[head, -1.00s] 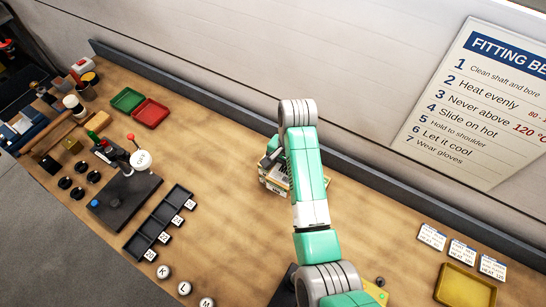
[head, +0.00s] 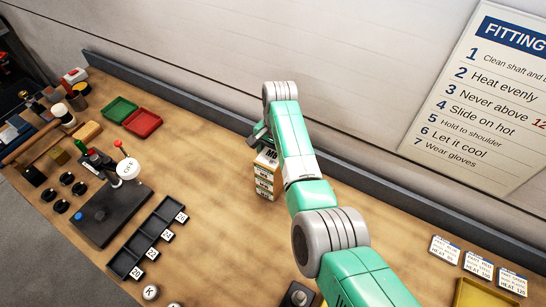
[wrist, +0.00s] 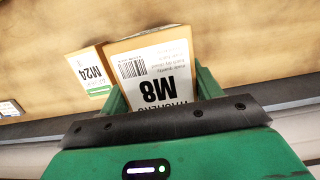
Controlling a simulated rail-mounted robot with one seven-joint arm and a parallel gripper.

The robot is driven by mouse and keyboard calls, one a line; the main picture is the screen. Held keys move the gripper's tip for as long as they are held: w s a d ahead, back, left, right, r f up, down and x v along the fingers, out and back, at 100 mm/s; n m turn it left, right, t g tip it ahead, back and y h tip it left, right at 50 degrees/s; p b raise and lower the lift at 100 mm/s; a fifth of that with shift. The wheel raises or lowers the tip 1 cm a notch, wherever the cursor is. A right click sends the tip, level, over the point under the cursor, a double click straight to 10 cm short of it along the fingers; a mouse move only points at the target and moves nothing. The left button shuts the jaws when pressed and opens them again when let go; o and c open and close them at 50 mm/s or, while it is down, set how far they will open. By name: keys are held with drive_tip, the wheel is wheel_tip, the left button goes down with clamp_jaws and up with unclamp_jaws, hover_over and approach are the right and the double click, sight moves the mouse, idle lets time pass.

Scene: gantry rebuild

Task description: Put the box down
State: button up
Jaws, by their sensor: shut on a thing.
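My gripper (head: 260,138) is shut on a cardboard box with a white label reading M8 (wrist: 158,75), seen between the green fingers in the wrist view. A second box labelled M24 (wrist: 88,72) shows to the left of it there. In the head view several small labelled boxes (head: 265,184) are stacked on the bench below my gripper, near the back edge. My gripper and arm partly hide the top of the stack. I cannot tell whether the held box touches the one under it.
The wooden bench (head: 215,205) is clear on both sides of the stack. A dark raised ledge (head: 205,110) runs along the back. A red tray (head: 143,123), a green tray (head: 120,108) and a black compartment tray (head: 150,238) lie to the left. A yellow tray (head: 485,295) is at the right.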

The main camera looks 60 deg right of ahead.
drive_tip(key=shift+r, duration=0.1)
drive_tip(key=o, duration=1.3)
wheel_tip(320, 180, up, 12)
drive_tip(key=d, duration=0.2)
drive_tip(key=shift+a, duration=0.1)
